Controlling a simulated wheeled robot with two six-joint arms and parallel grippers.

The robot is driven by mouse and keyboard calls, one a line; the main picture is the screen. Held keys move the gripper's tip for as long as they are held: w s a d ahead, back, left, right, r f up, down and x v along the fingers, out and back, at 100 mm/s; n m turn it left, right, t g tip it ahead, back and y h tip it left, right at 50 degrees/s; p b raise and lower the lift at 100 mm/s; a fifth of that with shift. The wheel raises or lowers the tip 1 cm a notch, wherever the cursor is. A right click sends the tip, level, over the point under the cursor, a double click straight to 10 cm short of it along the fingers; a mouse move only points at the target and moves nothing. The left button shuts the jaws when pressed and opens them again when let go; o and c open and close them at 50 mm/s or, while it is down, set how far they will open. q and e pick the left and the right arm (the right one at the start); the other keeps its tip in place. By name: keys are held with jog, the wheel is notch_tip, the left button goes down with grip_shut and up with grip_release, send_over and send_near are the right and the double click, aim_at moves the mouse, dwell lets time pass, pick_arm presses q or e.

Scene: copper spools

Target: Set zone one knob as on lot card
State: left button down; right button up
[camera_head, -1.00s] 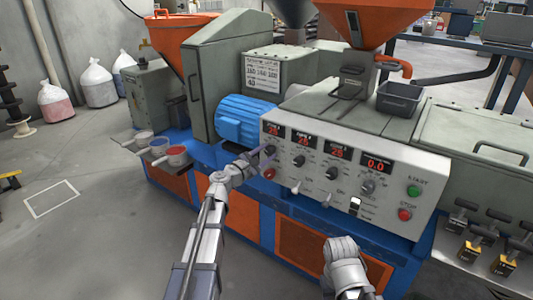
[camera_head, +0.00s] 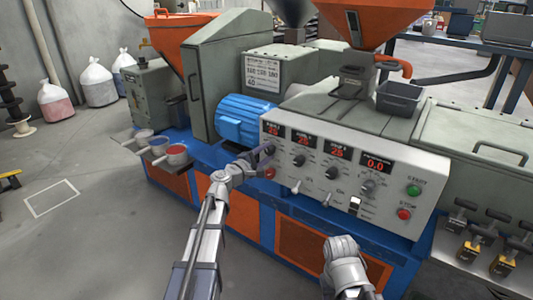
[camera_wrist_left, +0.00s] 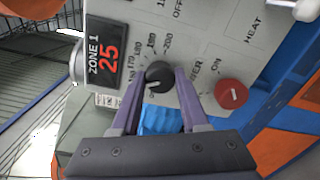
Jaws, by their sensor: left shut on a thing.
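The zone one knob (camera_wrist_left: 159,76) is a round black knob on the pale control panel (camera_head: 330,172), below the red ZONE 1 display (camera_wrist_left: 105,59), which reads 25 in the left wrist view. Its white mark points to the lower left in that view, by the printed scale numbers. My left gripper (camera_wrist_left: 158,79) is shut on the knob, with one finger on either side. In the head view the left gripper (camera_head: 264,155) covers part of the knob. The lot card (camera_head: 262,73) is on the machine above the blue motor; its figures are too small to read surely. My right gripper does not show.
More black knobs (camera_head: 331,174) and displays sit to the right of zone one. A red button (camera_wrist_left: 231,93) is close beside the left gripper. Toggle switches (camera_head: 296,187) project below the knobs. Green (camera_head: 414,190) and red (camera_head: 404,214) buttons are at the panel's right.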

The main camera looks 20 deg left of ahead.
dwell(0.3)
pick_arm(q)
jog(key=shift+c, duration=2.1)
grip_release()
jog(key=shift+s, duration=0.1)
jog(key=v, duration=0.7)
jog(key=shift+s, duration=0.3)
jog(key=shift+a, duration=0.15)
